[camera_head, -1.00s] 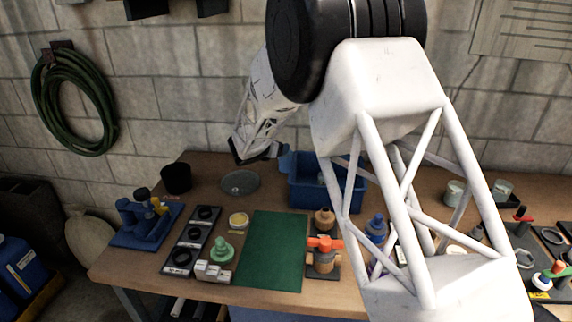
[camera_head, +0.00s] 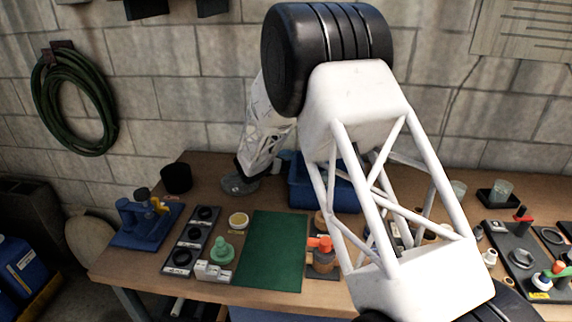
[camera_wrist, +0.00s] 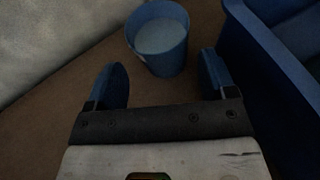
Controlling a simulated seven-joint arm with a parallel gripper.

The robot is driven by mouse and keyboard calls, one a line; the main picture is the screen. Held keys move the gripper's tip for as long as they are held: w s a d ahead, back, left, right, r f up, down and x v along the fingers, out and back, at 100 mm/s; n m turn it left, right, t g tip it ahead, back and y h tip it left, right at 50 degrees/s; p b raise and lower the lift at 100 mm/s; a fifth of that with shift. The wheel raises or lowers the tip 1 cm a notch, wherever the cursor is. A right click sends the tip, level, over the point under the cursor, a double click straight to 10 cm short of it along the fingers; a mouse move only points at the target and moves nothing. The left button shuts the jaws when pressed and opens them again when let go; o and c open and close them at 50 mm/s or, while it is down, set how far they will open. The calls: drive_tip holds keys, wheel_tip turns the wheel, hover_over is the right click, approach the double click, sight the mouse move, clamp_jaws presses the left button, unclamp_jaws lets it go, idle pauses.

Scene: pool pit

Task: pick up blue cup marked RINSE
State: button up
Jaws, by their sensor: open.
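A blue cup (camera_wrist: 158,52) with a pale grey inside stands upright on the brown bench in the wrist view, at the top centre. No RINSE mark shows on the side I see. My gripper (camera_wrist: 164,76) is open, with its two blue fingertips apart. The cup is just beyond the gap between them, and nothing is held. In the head view my wrist is low over the back of the bench, left of the blue bin. I cannot make out the cup clearly there; my arm covers much of that area.
The blue bin (camera_wrist: 275,65) rises close to my right finger, and the wall is at the left. The green mat (camera_head: 270,255) in front is clear.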

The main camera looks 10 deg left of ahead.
drive_tip(key=shift+w+d+f, duration=0.1)
drive_tip(key=shift+w+d, duration=0.05)
drive_tip(key=shift+w, duration=0.15)
drive_tip(key=shift+x, duration=2.65)
drive_tip(key=c, duration=0.7)
drive_tip(key=shift+c, duration=0.2)
wheel_tip(320, 180, up, 10)
